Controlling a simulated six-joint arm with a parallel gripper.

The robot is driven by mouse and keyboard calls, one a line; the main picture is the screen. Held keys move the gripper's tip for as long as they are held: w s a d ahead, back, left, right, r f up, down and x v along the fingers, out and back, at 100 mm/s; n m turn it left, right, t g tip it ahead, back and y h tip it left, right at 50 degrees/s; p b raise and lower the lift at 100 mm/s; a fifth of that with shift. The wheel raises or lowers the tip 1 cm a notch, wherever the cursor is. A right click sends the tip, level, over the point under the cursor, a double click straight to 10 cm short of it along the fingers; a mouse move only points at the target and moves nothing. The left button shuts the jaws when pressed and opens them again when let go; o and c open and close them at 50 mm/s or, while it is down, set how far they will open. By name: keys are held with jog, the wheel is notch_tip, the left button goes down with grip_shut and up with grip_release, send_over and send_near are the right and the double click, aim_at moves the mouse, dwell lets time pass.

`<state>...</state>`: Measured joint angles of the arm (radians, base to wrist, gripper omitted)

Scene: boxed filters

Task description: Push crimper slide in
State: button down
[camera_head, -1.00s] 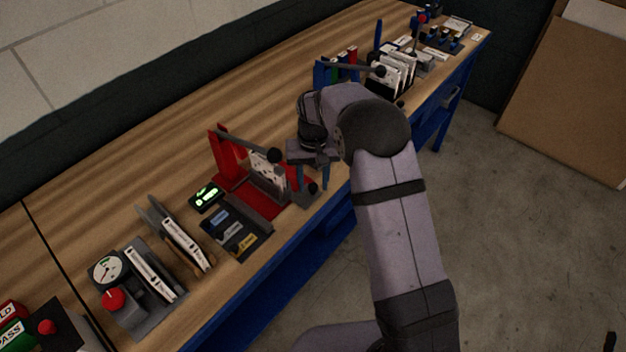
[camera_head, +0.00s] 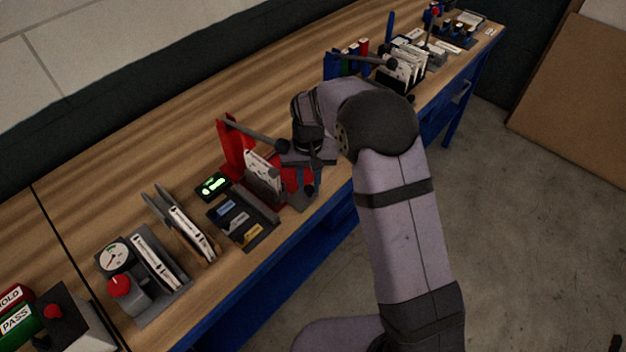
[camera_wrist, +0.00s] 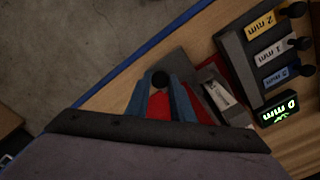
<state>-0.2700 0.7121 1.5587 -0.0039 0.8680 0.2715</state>
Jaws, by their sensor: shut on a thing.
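The red crimper (camera_head: 232,142) stands on the bench with its black lever reaching right to a ball knob. A white pleated filter piece (camera_head: 263,172) sits upright on the crimper's slide, left of my gripper. My gripper (camera_head: 309,182) points down at the crimper's right side, its blue fingers shut on the dark slide knob. In the wrist view the round black slide knob (camera_wrist: 160,78) shows between the two blue fingertips. A red part of the crimper (camera_wrist: 158,107) shows between the fingers. How far the slide sits in its base is partly hidden by my gripper.
A green-lit display (camera_head: 213,186) and a dark rack of labelled gauge blocks (camera_head: 243,222) stand left of the crimper. The lever's ball knob (camera_head: 282,146) is close beside my gripper. A gauge fixture (camera_head: 114,257) stands farther left.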

jog(key=shift+s+a, duration=0.1)
jog(key=shift+a, duration=0.05)
jog(key=c, duration=1.5)
grip_release()
jog(key=shift+s+a, duration=0.1)
jog(key=shift+c, duration=0.2)
